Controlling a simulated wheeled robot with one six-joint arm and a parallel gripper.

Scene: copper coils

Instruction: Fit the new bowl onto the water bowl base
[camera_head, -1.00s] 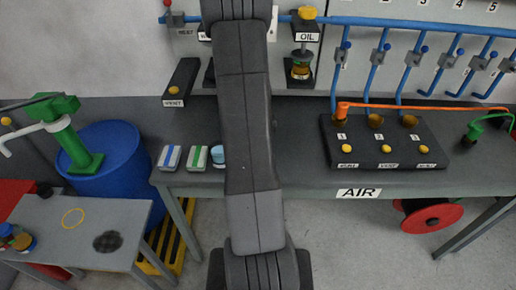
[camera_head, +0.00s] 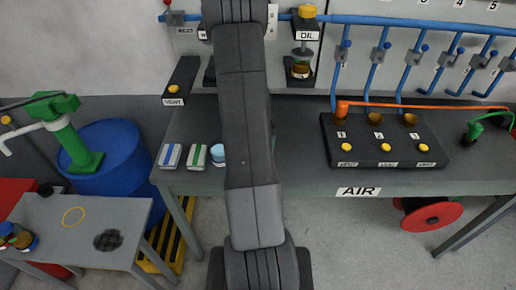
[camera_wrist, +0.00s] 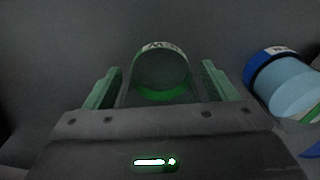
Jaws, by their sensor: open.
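In the wrist view my gripper (camera_wrist: 161,70) is open, with one green finger on each side of the new bowl (camera_wrist: 160,72). The bowl is a round, dark, see-through cup with a green band and a pale rim label that reads "NEW" upside down. Gaps show between it and both fingers. In the head view my arm covers the gripper and the new bowl. A label beginning with "W" (camera_head: 203,33) shows partly on the wall panel left of my arm. The water bowl base itself is hidden behind my arm.
The oil unit (camera_head: 302,48) with its amber bowl hangs on the panel just right of my arm. A light-blue cylinder (camera_wrist: 291,89) stands close right of my gripper. Two small boxes (camera_head: 183,157) lie on the bench (camera_head: 290,175). A black valve block (camera_head: 383,140) stands right.

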